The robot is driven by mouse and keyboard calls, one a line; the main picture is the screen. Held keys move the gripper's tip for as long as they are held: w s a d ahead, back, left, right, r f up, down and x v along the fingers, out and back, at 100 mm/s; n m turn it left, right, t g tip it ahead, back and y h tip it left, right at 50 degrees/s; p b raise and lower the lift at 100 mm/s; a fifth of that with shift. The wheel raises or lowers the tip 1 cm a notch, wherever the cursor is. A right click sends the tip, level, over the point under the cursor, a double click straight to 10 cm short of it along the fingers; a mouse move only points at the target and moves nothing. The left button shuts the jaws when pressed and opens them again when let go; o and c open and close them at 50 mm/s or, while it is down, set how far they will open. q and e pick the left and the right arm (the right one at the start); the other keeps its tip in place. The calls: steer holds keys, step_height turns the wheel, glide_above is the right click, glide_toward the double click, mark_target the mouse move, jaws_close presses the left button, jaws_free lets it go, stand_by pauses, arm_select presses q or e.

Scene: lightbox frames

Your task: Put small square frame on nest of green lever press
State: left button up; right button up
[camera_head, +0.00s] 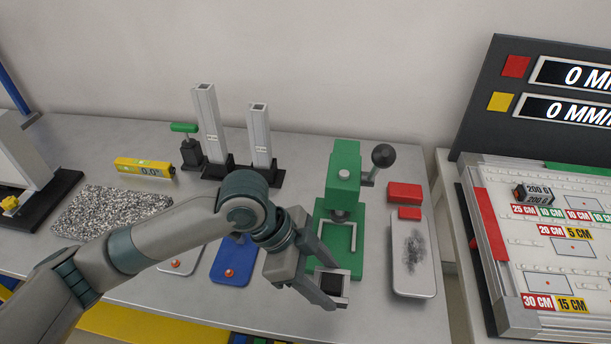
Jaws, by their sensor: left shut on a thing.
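My left gripper (333,287) comes in from the left and is shut on the small square frame (346,288), which has a light grey rim around a dark middle. The gripper holds it at the front of the green lever press (343,168). The nest (352,240), a light bracket shape on the press's green base, is just behind the held frame, beneath the press ram. I cannot tell how high the frame is above the base's front edge. My right gripper is not in view.
The press lever with its black ball knob (383,156) stands at the press's right. Red blocks (404,193) and a smudged grey plate (413,262) lie to the right. A blue plate (229,265) is under my arm. Two grey posts (209,125) stand behind.

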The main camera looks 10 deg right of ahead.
arm_select(q)
steer(key=shift+w+a+n, duration=0.4)
steer(key=shift+w+a, duration=0.05)
steer(key=shift+a, duration=0.1)
steer(key=w+a+r+n+t+y, duration=0.2)
steer(key=w+a+n+t, duration=0.1)
steer(key=w+a+n, duration=0.2)
steer(key=w+a+r+n+t+y+b, duration=0.1)
steer(key=w+a+n, duration=0.3)
steer(key=a+n, duration=0.5)
steer(key=w+a+r+n+t+y, duration=0.3)
steer(key=w+a+n+t, duration=0.1)
steer(key=a, duration=1)
steer(key=w+n, duration=0.1)
steer(key=n, duration=0.1)
steer(key=shift+w+a+n+t+b, duration=0.3)
steer(key=shift+a+n+b, duration=0.05)
steer(key=shift+n+b, duration=0.05)
steer(key=shift+d+f, duration=0.1)
steer(key=shift+w, duration=0.1)
